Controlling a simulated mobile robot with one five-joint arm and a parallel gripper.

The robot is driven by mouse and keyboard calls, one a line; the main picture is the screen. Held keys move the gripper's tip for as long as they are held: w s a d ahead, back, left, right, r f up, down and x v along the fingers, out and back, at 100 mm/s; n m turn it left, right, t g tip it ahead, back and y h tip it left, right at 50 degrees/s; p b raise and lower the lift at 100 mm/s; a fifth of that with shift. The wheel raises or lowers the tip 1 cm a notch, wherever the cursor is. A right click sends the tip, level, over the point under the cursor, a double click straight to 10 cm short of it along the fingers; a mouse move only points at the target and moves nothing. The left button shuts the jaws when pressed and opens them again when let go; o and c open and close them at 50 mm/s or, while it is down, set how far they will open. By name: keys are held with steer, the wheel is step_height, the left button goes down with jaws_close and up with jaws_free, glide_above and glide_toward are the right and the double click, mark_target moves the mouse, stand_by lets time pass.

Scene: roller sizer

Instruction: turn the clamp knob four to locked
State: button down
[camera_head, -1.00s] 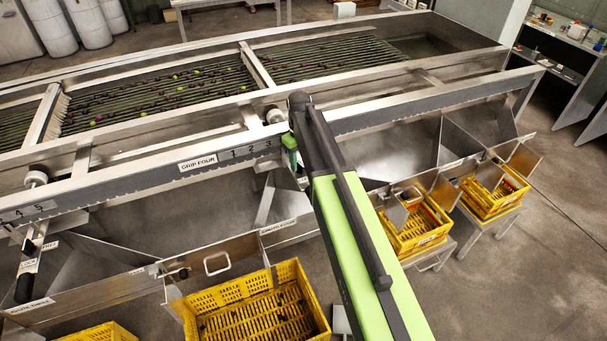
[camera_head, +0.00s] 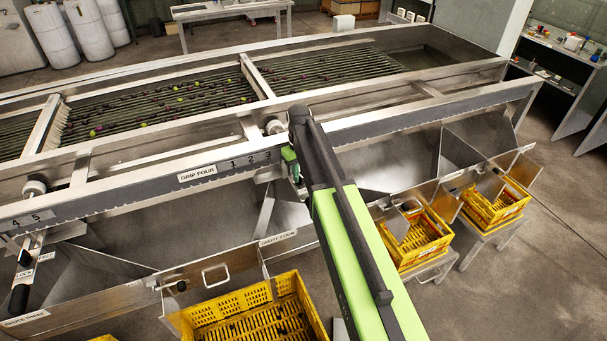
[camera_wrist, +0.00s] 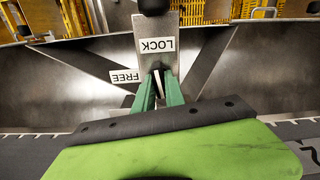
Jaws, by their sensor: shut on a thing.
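My gripper (camera_head: 291,165) is at the front rail, just right of the digits 1 2 3 and the GRIP FOUR label (camera_head: 198,174). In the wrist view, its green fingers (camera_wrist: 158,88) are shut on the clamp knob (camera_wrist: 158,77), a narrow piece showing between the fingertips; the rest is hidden. A plate beyond it carries a LOCK label (camera_wrist: 157,45), and a FREE label (camera_wrist: 126,76) stands to the left. I cannot tell exactly which mark the knob points at. A black grip (camera_wrist: 154,6) shows at the plate's far end.
Another clamp (camera_head: 35,187) with its black handle is at the left end of the rail. Steel chutes lie below the rail, with yellow crates (camera_head: 290,283) beneath. Roller bars (camera_head: 165,97) with small dark and green fruit lie behind.

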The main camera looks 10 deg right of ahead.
steer(key=shift+m, duration=1)
steer(key=c, duration=1.4)
jaws_free()
step_height(320, 180, up, 17)
steer(key=p, duration=1.7)
steer(key=shift+r, duration=0.2)
